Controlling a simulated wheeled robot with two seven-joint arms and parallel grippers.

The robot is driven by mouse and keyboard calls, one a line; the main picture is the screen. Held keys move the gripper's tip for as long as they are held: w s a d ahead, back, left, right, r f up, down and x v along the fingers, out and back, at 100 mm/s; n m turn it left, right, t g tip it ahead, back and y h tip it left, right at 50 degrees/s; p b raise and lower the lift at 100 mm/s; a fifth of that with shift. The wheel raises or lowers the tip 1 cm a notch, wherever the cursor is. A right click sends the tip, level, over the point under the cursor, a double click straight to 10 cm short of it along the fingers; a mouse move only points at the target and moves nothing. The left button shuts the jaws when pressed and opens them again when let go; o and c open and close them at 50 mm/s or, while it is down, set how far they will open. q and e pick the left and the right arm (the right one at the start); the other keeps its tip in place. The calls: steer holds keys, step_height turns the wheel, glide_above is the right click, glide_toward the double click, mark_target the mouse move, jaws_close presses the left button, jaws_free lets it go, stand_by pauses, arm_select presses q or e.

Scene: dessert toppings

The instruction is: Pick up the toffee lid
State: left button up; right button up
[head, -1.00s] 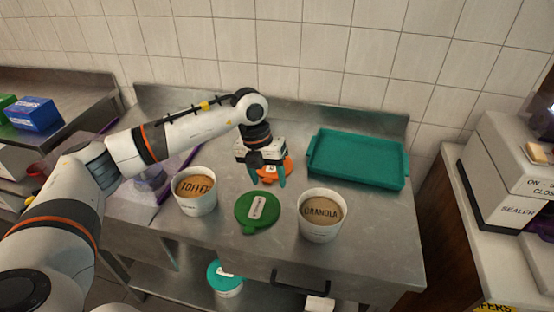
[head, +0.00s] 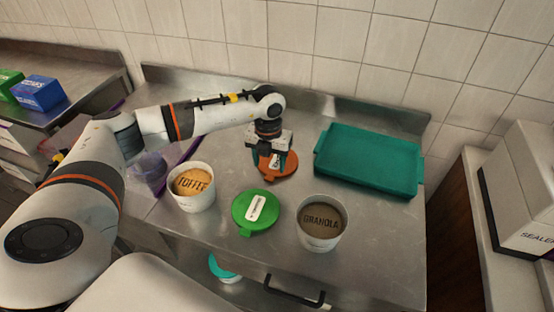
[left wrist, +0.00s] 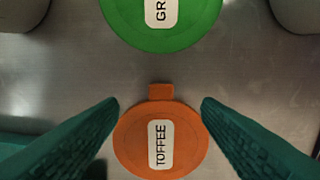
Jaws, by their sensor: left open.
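The orange toffee lid (head: 288,168) lies on the steel counter behind the green lid. In the left wrist view the toffee lid (left wrist: 188,150) shows its white TOFFEE label and a small tab, and sits between my fingers. My left gripper (head: 277,172) is open above it, pointing down, with teal fingers; it also shows in the left wrist view (left wrist: 160,105). The fingers stand on either side of the lid; I cannot tell how high they are above the counter. The open toffee tub (head: 191,187) stands to the left. My right gripper is not in view.
The green lid (head: 256,226) lies in front of the toffee lid. The open granola tub (head: 321,240) stands to the front right. A teal tray (head: 369,182) sits at the back right. A clear container (head: 150,170) stands left of the toffee tub.

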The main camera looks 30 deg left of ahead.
mark_target(270, 176)
arm_select(q)
step_height(270, 176, down, 4)
steer(key=shift+w+a+f+p, duration=0.1)
steer(key=shift+f+p, duration=0.15)
steer(key=shift+p, duration=0.7)
steer(key=shift+f, duration=0.25)
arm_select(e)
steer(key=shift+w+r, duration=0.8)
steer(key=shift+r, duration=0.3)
arm_select(q)
steer(key=shift+c, duration=0.6)
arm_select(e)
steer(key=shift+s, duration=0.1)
